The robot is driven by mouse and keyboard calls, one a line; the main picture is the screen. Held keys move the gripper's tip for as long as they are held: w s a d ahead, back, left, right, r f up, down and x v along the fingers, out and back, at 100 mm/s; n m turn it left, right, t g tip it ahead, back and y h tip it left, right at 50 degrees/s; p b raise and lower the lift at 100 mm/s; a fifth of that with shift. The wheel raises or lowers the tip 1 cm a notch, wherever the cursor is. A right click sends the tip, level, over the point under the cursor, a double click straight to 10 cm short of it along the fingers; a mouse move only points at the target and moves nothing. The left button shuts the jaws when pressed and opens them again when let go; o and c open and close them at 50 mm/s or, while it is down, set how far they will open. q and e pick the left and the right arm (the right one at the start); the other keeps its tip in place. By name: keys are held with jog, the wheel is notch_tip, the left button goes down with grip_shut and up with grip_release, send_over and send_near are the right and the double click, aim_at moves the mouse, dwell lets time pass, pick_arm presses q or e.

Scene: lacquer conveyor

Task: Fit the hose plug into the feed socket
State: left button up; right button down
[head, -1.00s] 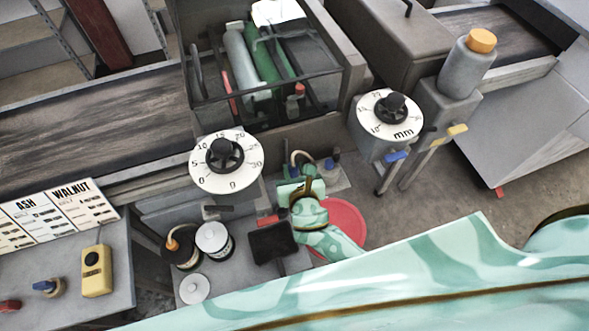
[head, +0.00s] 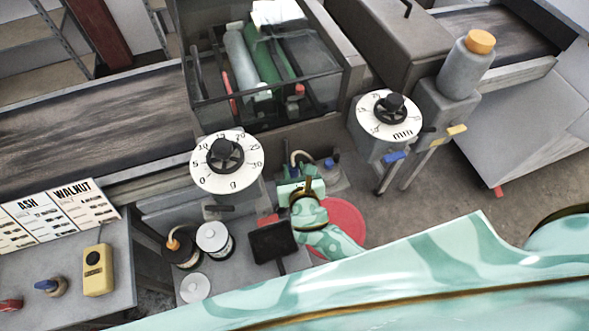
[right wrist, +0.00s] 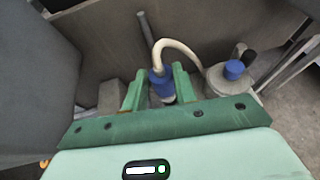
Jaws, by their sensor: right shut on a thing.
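My right gripper (right wrist: 158,88) is shut on the hose plug (right wrist: 159,84), a blue cylinder between its two green fingers in the right wrist view. A cream hose (right wrist: 185,50) arches from the plug's top over to the right. I cannot clearly make out the feed socket; the gripper covers the area under the plug. My left gripper is not in view.
A grey canister with a blue cap (right wrist: 234,70) stands right of the plug, close to the hose. A grey block (right wrist: 110,97) is left of the fingers. A red disc-like thing (head: 345,222), a black pad (head: 272,243) and jars (head: 214,239) lie around my arm.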

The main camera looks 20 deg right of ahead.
jog(key=shift+f+b, duration=1.7)
jog(key=shift+f, duration=0.35)
jog(key=c, duration=1)
grip_release()
jog(key=shift+c, duration=0.2)
jog(key=p+v, duration=0.2)
jog(key=v, duration=1.4)
jog(key=shift+r, duration=0.15)
jog(key=shift+s, duration=0.1)
